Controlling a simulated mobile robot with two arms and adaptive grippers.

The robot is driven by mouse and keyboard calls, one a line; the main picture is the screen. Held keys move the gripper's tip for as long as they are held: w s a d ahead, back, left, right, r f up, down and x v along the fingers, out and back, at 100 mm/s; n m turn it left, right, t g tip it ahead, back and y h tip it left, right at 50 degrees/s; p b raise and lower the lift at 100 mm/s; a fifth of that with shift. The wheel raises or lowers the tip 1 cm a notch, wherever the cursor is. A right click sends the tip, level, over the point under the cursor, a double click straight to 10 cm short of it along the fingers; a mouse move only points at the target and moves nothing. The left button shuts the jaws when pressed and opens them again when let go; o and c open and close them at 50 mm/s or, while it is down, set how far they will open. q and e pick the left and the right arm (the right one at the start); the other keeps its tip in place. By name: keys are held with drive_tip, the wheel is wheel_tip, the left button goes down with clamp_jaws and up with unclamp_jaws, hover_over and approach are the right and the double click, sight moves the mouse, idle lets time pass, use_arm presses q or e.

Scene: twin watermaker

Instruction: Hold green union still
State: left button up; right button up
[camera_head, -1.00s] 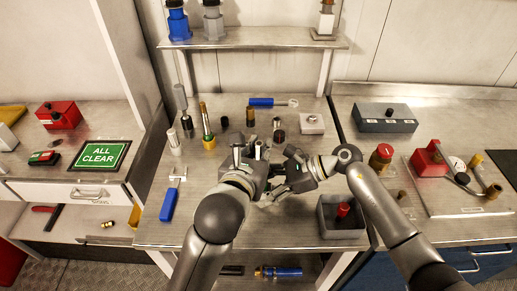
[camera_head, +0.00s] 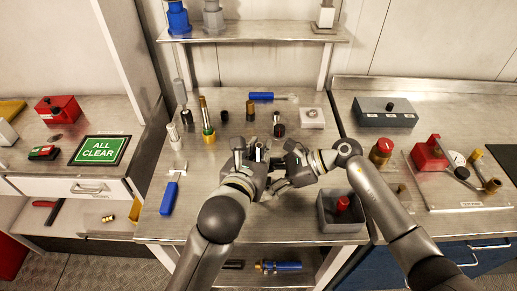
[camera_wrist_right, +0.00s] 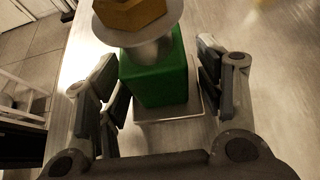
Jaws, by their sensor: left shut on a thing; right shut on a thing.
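The green union shows in the right wrist view as a green block (camera_wrist_right: 160,75) with a pale metal collar and a brass hex nut (camera_wrist_right: 135,14) on its near end. My right gripper (camera_wrist_right: 158,92) has its fingers on both sides of the green block and is shut on it. In the head view my right gripper (camera_head: 286,174) is close beside my left gripper (camera_head: 257,160) at the middle of the bench. My left gripper is shut around a small pale cylindrical part (camera_head: 258,154). The grippers hide most of the union there, and I cannot tell whether that part belongs to it.
A blue-handled tool (camera_head: 170,197) lies left on the bench. A grey bin (camera_head: 325,222) with a red-topped part (camera_head: 342,204) is at right. The front middle of the bench is clear.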

use_arm(q)
drive_tip(key=shift+f, duration=0.25)
drive_tip(key=o, duration=1)
drive_tip(key=shift+c, duration=0.2)
drive_tip(key=v, duration=0.7)
drive_tip(key=shift+s, duration=0.25)
use_arm(e)
drive_tip(key=o, duration=1.4)
drive_tip(key=shift+c, duration=0.2)
drive_tip(key=shift+d, duration=0.1)
